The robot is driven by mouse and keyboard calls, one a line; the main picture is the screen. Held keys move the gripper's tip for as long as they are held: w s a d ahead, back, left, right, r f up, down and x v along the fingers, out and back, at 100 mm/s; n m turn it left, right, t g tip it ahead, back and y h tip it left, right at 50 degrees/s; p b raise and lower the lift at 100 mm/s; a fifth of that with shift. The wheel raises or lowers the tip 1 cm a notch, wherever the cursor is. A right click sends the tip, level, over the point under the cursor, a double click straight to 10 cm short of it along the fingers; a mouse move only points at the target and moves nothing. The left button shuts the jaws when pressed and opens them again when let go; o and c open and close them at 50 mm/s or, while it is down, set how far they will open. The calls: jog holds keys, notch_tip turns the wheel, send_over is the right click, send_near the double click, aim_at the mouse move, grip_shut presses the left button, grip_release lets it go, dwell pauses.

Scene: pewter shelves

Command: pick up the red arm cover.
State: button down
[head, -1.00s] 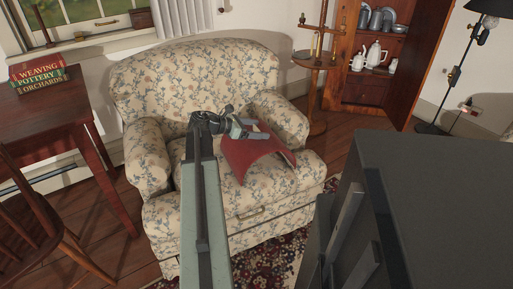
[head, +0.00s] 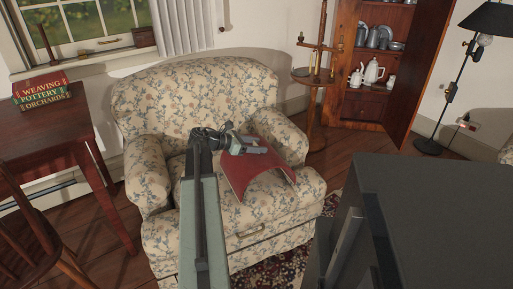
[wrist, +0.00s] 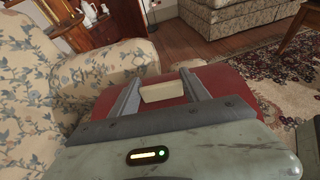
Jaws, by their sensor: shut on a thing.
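The red arm cover (head: 262,172) is a curved, arched sheet over the seat of the flowered armchair (head: 195,85), beside its right arm in the head view. My gripper (head: 256,149) is shut on the cover's upper edge. In the wrist view the red cover (wrist: 228,82) spreads beyond and to both sides of my two grey fingers (wrist: 164,80). A pale block shows between the fingers; I cannot tell what it is. Whether the cover's lower edge touches the seat is unclear.
A dark table with stacked books (head: 42,90) and a wooden chair stand at left. A wooden stand (head: 318,85) and a cabinet with pewter and white pots (head: 372,70) are behind. A large dark box-like surface fills the lower right. A patterned rug (wrist: 275,75) covers the floor.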

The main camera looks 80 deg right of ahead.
notch_tip(320, 180, up, 17)
jog(key=p, duration=1.6)
jog(key=shift+p, duration=0.3)
jog(key=shift+s+r, duration=0.1)
